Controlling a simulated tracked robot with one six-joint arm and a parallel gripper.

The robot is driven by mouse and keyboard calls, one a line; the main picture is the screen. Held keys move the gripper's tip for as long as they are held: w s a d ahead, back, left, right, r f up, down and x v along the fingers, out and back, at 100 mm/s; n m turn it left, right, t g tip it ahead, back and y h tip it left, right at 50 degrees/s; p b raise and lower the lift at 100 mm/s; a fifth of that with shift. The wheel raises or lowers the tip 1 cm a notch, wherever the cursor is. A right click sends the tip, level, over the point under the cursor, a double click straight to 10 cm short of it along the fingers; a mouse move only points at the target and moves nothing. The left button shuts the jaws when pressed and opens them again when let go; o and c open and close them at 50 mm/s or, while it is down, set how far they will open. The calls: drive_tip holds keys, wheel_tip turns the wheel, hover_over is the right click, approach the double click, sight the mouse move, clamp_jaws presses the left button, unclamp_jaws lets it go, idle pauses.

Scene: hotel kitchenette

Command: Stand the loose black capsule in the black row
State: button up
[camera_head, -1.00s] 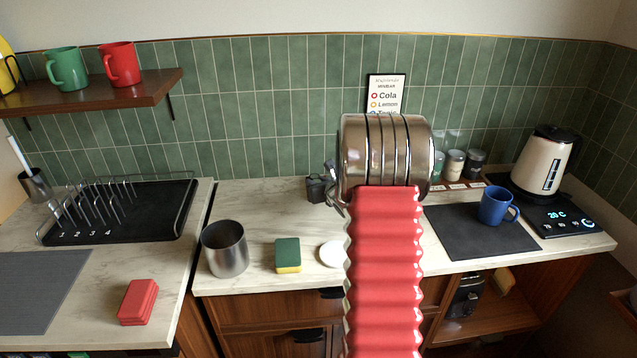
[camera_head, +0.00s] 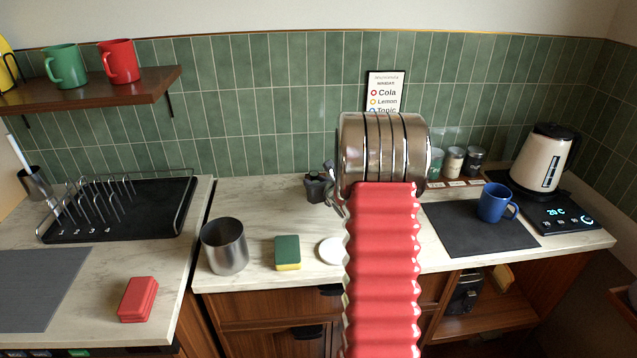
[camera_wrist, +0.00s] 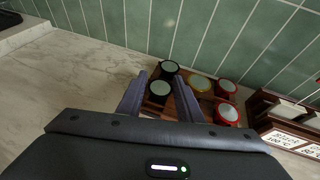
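In the wrist view my gripper (camera_wrist: 160,86) has its two fingers apart, one on each side of a black capsule (camera_wrist: 160,89) with a pale round lid. Narrow gaps seem to show between the lid and both fingers, so it looks open. A second black capsule (camera_wrist: 168,67) stands just behind it. Both are at the left end of a wooden capsule stand (camera_wrist: 155,104). A yellow-rimmed capsule (camera_wrist: 200,83) and two red capsules, a back one (camera_wrist: 226,87) and a front one (camera_wrist: 228,112), are to the right. In the head view my arm hides the fingertips, stand and capsules.
A wooden holder (camera_wrist: 262,108) with white labels stands right of the capsule stand. Tiled wall (camera_wrist: 230,35) rises close behind. In the head view a steel canister (camera_head: 224,246), a sponge (camera_head: 287,252) and a blue mug (camera_head: 496,203) stand on the counter. The counter left of my gripper is clear.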

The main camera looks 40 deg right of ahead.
drive_tip(key=shift+o, duration=0.9)
drive_tip(key=shift+s+d+f, duration=0.1)
drive_tip(key=shift+f, duration=0.05)
drive_tip(key=shift+r, duration=0.5)
drive_tip(key=shift+s+r, duration=0.2)
drive_tip(key=shift+r, duration=0.05)
drive_tip(key=v, duration=1.1)
drive_tip(key=shift+s+r, duration=0.15)
drive_tip(key=shift+s, duration=0.05)
drive_tip(key=shift+a, duration=0.25)
